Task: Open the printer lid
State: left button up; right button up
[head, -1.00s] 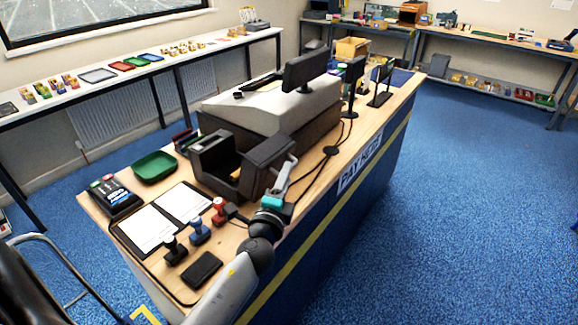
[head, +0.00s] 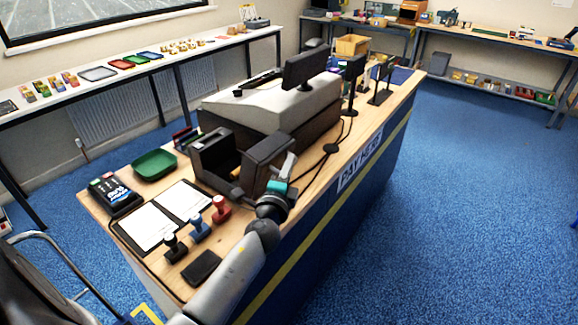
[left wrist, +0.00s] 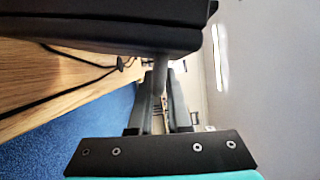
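The printer (head: 213,160) is a black box on the counter, in front of the cash register. Its dark lid panel (head: 262,158) stands out on the right side, with an open gap between it and the body. A small yellowish part shows inside the gap. My left gripper (head: 289,165) is at the outer right side of the lid, very close to it; contact cannot be told. My right gripper is not in view.
The cash register (head: 270,105) stands behind the printer. A green tray (head: 154,165), a card terminal (head: 115,195), an open folder (head: 165,215) and several stamps (head: 198,228) lie to the left and front. A black cable (head: 325,155) runs along the counter, right of the lid.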

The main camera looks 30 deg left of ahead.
aim_at(277, 147)
pick_arm(q)
grip_shut()
jog(key=shift+f, duration=0.15)
dwell(0.8)
jog(key=a+r+n+p, duration=0.1)
jog(key=p, duration=0.1)
jog(key=a+r+n+g+p, duration=0.1)
jog(key=r+p, duration=0.1)
jog(key=p, duration=0.1)
jog(key=shift+a+p, duration=0.15)
jog(key=shift+p, duration=0.15)
jog(key=shift+w+a+r+n+p, duration=0.1)
jog(key=shift+a+n+p, duration=0.2)
jog(key=shift+a+r, duration=0.25)
jog(key=shift+a, duration=0.25)
jog(key=o, duration=0.5)
grip_release()
